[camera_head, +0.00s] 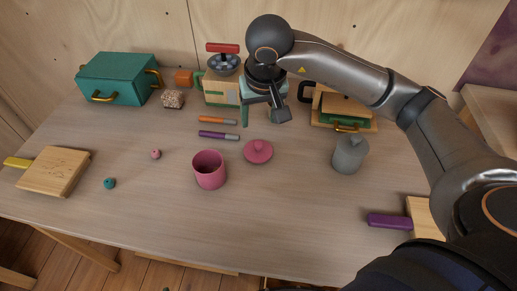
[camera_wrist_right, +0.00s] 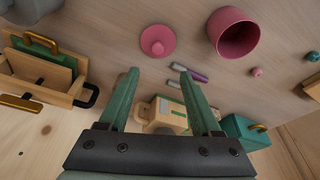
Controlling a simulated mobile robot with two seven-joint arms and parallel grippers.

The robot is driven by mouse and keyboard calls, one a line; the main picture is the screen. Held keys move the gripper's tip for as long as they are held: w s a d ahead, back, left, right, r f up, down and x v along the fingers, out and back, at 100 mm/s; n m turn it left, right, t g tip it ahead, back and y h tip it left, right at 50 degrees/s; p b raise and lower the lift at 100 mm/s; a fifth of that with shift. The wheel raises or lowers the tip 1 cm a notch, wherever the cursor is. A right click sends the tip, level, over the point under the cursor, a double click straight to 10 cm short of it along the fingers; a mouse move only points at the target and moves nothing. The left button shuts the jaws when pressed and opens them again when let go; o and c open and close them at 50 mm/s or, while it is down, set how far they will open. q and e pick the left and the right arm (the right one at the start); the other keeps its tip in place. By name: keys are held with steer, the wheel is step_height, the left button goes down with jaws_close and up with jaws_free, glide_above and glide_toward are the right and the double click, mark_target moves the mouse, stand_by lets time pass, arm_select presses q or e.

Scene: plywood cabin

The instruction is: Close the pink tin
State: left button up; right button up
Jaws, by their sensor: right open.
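The pink tin (camera_head: 209,171) stands upright and open on the table, its dark inside visible from above. Its pink lid (camera_head: 258,151) with a small knob lies on the table just right of the tin. In the right wrist view the tin (camera_wrist_right: 233,32) is at the top right and the lid (camera_wrist_right: 158,41) is left of it. My right gripper (camera_head: 277,108) hangs behind the lid, above the back of the table; its two fingers (camera_wrist_right: 160,84) are spread with nothing between them. My left gripper is in neither view.
A grey lidded tin (camera_head: 349,155) stands right of the lid. Orange and purple markers (camera_head: 218,135) lie behind the pink tin. A teal box (camera_head: 118,80), a coffee-grinder-like object (camera_head: 222,88) and a wooden box (camera_head: 342,110) line the back. The table front is clear.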

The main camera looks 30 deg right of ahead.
glide_above(258, 143)
steer(key=s+a, duration=0.1)
steer(key=s, duration=0.1)
steer(key=x, duration=0.2)
steer(key=s+x, duration=0.1)
steer(key=x, duration=0.4)
steer(key=shift+s+a+f, duration=0.25)
steer(key=x, duration=0.5)
steer(key=shift+d, duration=0.3)
steer(key=shift+c, duration=0.3)
jaws_close()
